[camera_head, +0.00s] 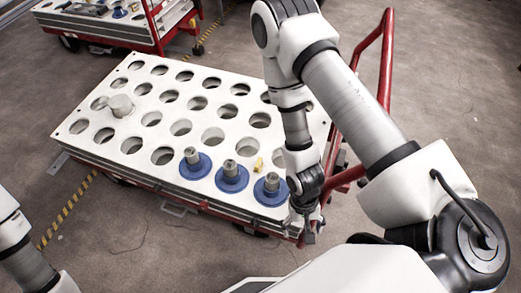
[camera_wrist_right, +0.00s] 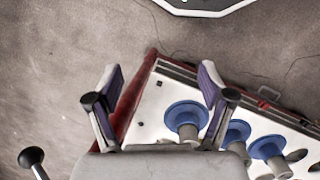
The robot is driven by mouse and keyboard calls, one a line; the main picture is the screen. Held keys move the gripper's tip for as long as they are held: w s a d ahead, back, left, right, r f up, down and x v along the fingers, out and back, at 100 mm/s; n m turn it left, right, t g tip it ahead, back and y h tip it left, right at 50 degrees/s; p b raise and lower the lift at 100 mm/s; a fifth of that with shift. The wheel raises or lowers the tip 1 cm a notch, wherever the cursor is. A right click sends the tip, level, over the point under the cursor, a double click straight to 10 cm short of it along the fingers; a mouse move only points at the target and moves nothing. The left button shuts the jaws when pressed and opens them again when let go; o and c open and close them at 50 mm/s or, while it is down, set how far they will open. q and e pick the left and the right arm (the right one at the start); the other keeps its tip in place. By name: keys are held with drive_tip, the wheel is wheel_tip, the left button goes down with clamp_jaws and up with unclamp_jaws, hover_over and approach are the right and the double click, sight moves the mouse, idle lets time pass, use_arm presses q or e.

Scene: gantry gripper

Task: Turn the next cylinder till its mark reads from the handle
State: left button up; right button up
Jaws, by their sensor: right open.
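Three blue-flanged cylinders with grey tops, a left one (camera_head: 195,166), a middle one (camera_head: 232,178) and a right one (camera_head: 270,190), sit upright in the front row of the white perforated cart top (camera_head: 72,128). In the right wrist view the nearest cylinder (camera_wrist_right: 186,116) stands near the right finger, with two others (camera_wrist_right: 237,133) (camera_wrist_right: 268,148) beyond. No mark is readable on them. My right gripper (camera_head: 307,232) is open and empty at the cart's front right corner, beside the right cylinder; its spread fingers (camera_wrist_right: 162,78) show in the wrist view. My left gripper is out of frame.
The red handle (camera_head: 386,62) rises at the cart's right end, partly behind my right arm. A pale grey cylinder (camera_head: 121,105) stands at the cart's left. A small yellow piece (camera_head: 258,164) lies near the blue cylinders. Another red-framed cart (camera_head: 150,42) stands behind.

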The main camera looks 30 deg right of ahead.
drive_tip(key=w+f+m+g+b, duration=0.1)
drive_tip(key=w+f+m+b, duration=0.25)
drive_tip(key=w+b, duration=0.2)
drive_tip(key=m+t+b, duration=0.3)
drive_tip(key=t+b, duration=0.1)
drive_tip(key=b, duration=2.1)
approach(272, 177)
drive_tip(key=shift+h, duration=0.3)
drive_tip(key=f, duration=0.5)
drive_tip(key=shift+a+f, duration=0.15)
drive_tip(key=shift+a, duration=0.05)
wheel_tip(272, 177, down, 7)
drive_tip(key=b, duration=0.3)
drive_tip(key=shift+s+f, duration=0.1)
drive_tip(key=shift+c, duration=0.3)
clamp_jaws()
drive_tip(key=shift+p, duration=0.55)
